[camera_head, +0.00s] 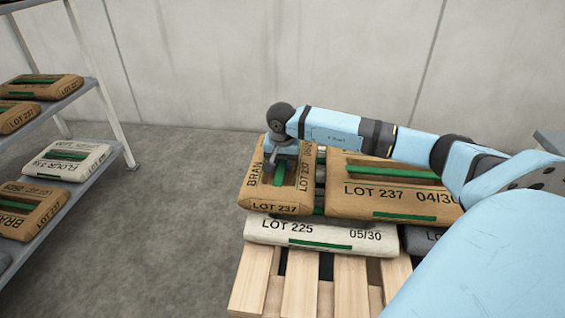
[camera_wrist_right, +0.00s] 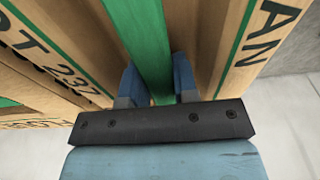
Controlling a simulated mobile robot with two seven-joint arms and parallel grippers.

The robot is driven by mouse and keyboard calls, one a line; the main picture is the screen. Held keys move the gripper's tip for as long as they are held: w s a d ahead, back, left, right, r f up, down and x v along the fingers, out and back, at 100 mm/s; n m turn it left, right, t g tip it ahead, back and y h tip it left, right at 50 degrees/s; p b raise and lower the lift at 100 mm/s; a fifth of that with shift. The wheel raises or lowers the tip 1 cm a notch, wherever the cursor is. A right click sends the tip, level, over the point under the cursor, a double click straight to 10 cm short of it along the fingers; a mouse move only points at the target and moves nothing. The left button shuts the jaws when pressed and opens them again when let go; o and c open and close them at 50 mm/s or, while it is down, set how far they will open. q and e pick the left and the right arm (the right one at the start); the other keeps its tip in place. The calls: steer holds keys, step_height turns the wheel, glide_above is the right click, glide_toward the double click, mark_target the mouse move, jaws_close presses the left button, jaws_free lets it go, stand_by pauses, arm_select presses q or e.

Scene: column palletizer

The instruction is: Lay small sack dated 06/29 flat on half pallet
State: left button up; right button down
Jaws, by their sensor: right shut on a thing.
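A small brown bran sack (camera_head: 258,206) marked LOT 237 lies roughly level at the left of the stack on the wooden pallet (camera_head: 293,285). Its date cannot be read. It sits over the white sack (camera_head: 305,233) marked LOT 225 05/30; I cannot tell whether it bears on it. My right gripper (camera_head: 281,170) is above the brown sack, shut on its green strip. In the wrist view the fingers (camera_wrist_right: 160,88) stand on both sides of the green strip (camera_wrist_right: 138,35). My left gripper is out of view.
A larger brown sack (camera_head: 392,200), LOT 237 04/30, lies just right of the held sack. A grey sack (camera_head: 418,240) is partly hidden by my arm. A shelf rack (camera_head: 115,152) with brown and white sacks stands left. Grey floor is clear between rack and pallet.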

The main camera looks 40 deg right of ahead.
steer(key=c, duration=0.9)
jaws_free()
steer(key=shift+r, duration=0.15)
steer(key=shift+r, duration=0.1)
